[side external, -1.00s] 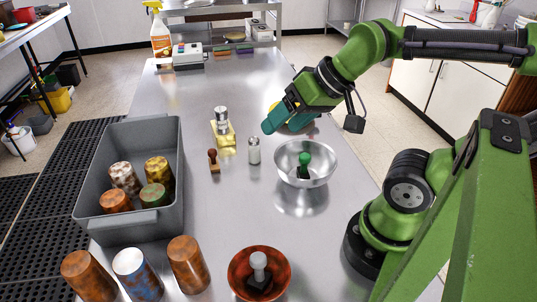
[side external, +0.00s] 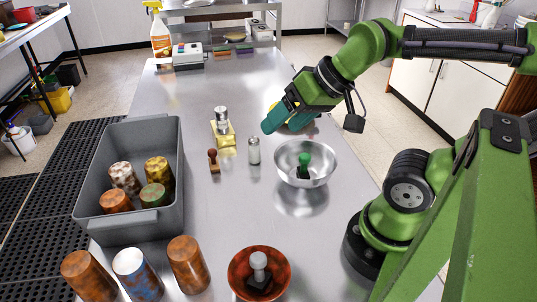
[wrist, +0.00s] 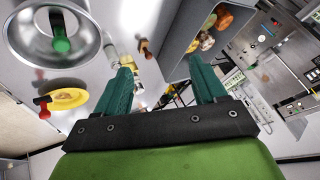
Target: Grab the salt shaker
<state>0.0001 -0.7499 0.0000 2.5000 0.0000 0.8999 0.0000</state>
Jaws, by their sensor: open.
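The salt shaker (side external: 254,151), a small whitish cylinder with a metal cap, stands upright on the steel table, left of the steel bowl (side external: 318,176). A second metal-capped container (side external: 222,120) stands on a yellow base behind and left of it. My gripper (side external: 268,127) is above the table, behind and slightly right of the shaker in the side view, apart from it. In the wrist view its two teal fingers (wrist: 162,82) are spread with nothing between them. Small pale objects show beyond the left finger there, but I cannot tell clearly which is the shaker.
A wooden-handled stamp (side external: 213,162) stands just left of the shaker. A green-knobbed stamp (side external: 304,161) sits in the bowl. A grey tub (side external: 119,227) of several tumblers is at left. A yellow dish (wrist: 68,98) lies near my gripper. The table between shaker and back items is mostly clear.

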